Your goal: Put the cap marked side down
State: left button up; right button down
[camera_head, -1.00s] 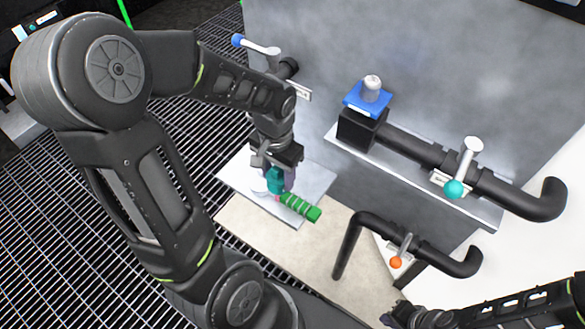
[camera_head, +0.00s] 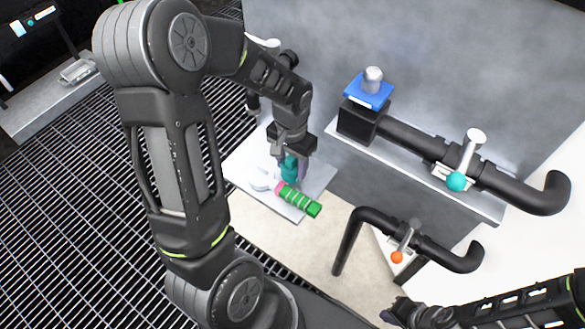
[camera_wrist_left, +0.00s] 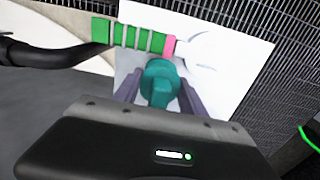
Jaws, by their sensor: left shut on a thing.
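My left gripper (camera_head: 291,177) is shut on a teal cap-like piece (camera_head: 290,168) with a wide round part and a narrower end. The left wrist view shows the teal piece (camera_wrist_left: 160,82) between the two fingers (camera_wrist_left: 158,97). I cannot make out a mark on it. It is over or beside a green ribbed piece with a pink band (camera_head: 302,202), on the pale plate (camera_head: 238,172). I cannot tell if they touch. The green piece also shows in the left wrist view (camera_wrist_left: 135,37). My right gripper (camera_head: 402,314) is at the bottom edge, its fingers unclear.
A black pipe with a teal-knobbed valve (camera_head: 456,182) and a blue block (camera_head: 368,93) stands on the grey ledge at right. A lower bent pipe has an orange knob (camera_head: 397,257). A white rounded piece (camera_head: 261,180) lies left of the pink band. Beige surface (camera_head: 270,240) in front is clear.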

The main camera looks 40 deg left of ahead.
pick_arm(q)
jog(key=shift+f, duration=0.9)
jog(key=shift+w+f, duration=0.25)
jog(key=shift+f, duration=0.05)
jog(key=shift+f+b, duration=0.2)
jog(key=shift+b, duration=0.15)
jog(key=o, duration=1.5)
jog(key=shift+r, duration=0.1)
